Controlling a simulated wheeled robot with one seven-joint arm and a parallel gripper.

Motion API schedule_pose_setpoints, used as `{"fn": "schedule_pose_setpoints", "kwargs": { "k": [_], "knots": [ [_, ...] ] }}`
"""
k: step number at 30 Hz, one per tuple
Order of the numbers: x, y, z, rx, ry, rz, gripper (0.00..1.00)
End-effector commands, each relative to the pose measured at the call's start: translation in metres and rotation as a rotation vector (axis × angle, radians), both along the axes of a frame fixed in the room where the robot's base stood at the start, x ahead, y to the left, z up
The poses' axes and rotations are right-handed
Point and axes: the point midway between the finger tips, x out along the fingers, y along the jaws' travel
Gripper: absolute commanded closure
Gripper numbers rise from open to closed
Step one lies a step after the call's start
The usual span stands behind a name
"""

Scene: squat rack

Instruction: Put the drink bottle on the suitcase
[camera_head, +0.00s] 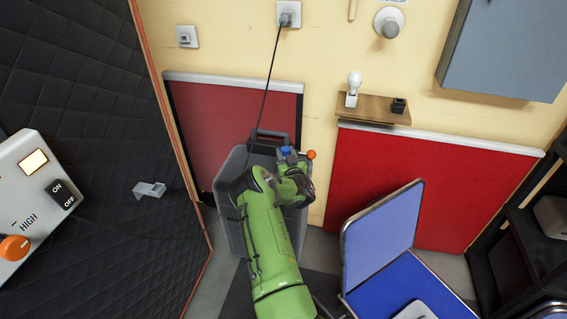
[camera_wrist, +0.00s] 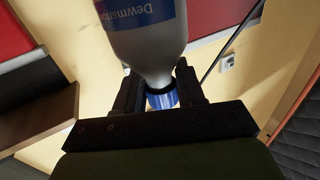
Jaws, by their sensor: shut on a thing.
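The drink bottle (camera_wrist: 148,45) is in the wrist view, a pale grey bottle with a blue "Dewm…" label and a blue cap. My gripper (camera_wrist: 160,88) is shut on it near the neck and cap. The grey suitcase (camera_head: 232,165) stands by the wall in the head view, with its handle up at the back. My gripper (camera_head: 293,160) is over the suitcase's right side in that view. A small blue part shows beside it there, but my arm and gripper hide most of the bottle. I cannot tell whether the bottle touches the suitcase.
A blue folding chair (camera_head: 381,237) stands to the right of the suitcase. A wooden shelf (camera_head: 374,109) with a light bulb is on the wall above. A black cable (camera_head: 266,88) hangs from an outlet down behind the suitcase. A dark padded wall (camera_head: 85,130) is at left.

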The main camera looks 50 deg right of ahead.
Motion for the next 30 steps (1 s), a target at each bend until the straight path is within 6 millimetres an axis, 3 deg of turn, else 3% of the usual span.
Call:
{"fn": "schedule_pose_setpoints", "kwargs": {
  "k": [2, 11, 12, 17, 26, 30],
  "knots": [
    [0.000, 0.000, -0.018, 0.001, 0.000, 0.000, 1.00],
    [0.000, 0.000, -0.019, 0.000, 0.000, 0.000, 1.00],
    [0.000, 0.000, -0.020, 0.002, 0.001, -0.001, 0.58],
    [0.000, 0.000, -0.019, 0.002, 0.001, -0.001, 0.35],
    [0.000, 0.000, -0.016, 0.001, 0.002, 0.000, 0.35],
    [-0.017, 0.012, -0.016, 0.006, 0.004, -0.004, 0.35]
  ]
}}
